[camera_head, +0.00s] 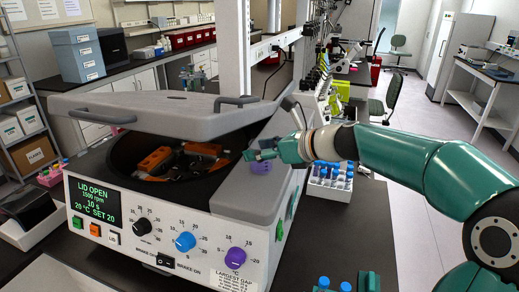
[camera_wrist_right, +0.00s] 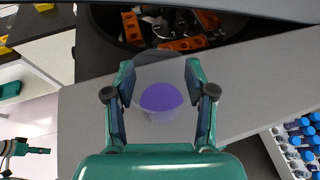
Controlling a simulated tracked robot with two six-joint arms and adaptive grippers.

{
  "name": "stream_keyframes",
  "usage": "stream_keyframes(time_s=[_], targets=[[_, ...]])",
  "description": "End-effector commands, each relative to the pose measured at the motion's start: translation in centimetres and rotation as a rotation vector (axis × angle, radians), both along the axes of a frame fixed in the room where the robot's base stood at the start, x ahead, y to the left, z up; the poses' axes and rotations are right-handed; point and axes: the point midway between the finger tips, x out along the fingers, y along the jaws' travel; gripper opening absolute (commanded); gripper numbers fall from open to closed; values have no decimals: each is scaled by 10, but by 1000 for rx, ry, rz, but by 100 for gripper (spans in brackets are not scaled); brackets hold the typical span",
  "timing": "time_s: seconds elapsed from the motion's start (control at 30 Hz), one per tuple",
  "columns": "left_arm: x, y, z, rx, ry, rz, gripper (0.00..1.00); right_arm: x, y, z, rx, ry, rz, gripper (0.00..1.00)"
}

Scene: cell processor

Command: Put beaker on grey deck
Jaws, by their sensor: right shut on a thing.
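The clear beaker with purple liquid (camera_wrist_right: 160,98) is between the fingers of my right gripper (camera_wrist_right: 160,100), which is shut on it. In the head view the beaker (camera_head: 264,167) shows at the fingertips of my right gripper (camera_head: 262,154). It looks upright, over the grey deck (camera_head: 240,200) beside the open bowl; I cannot tell whether its base touches the deck. The deck (camera_wrist_right: 85,115) also shows below the beaker in the wrist view. A teal and dark part at the wrist view's lower left may be my left gripper (camera_wrist_right: 28,150); its fingers are unclear.
The raised grey lid (camera_head: 170,108) overhangs the bowl (camera_head: 125,155), which holds an orange-bucketed rotor (camera_head: 200,160). A white rack of blue-capped tubes (camera_head: 330,188) stands right of the machine. The front panel (camera_head: 140,250) has several knobs.

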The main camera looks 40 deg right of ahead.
Motion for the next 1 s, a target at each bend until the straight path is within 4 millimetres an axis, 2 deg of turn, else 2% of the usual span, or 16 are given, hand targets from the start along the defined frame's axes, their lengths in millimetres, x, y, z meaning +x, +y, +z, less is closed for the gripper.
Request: stream_keyframes(time_s=[0.17, 0.2, 0.3, 0.7, 0.87, 1.0], targets=[[0, 0, -3, 0, 0, 0, 40, 0, 0, -3, 0, 0, 0, 0], [0, 0, -2, 0, 0, 0, 40, 0, 0, -2, 0, 0, 0, 61], [0, 0, -1, 0, 0, 0, 40, 0, 0, -2, 0, 0, 0, 78], [0, 0, 2, 0, 0, 0, 40, -1, -1, 2, 0, 0, -1, 80], [0, 0, -5, 0, 0, 0, 40, -15, -5, 6, -1, -2, -5, 80], [0, 0, -11, 0, 0, 0, 40, -39, -11, 15, -3, -2, -8, 80]])
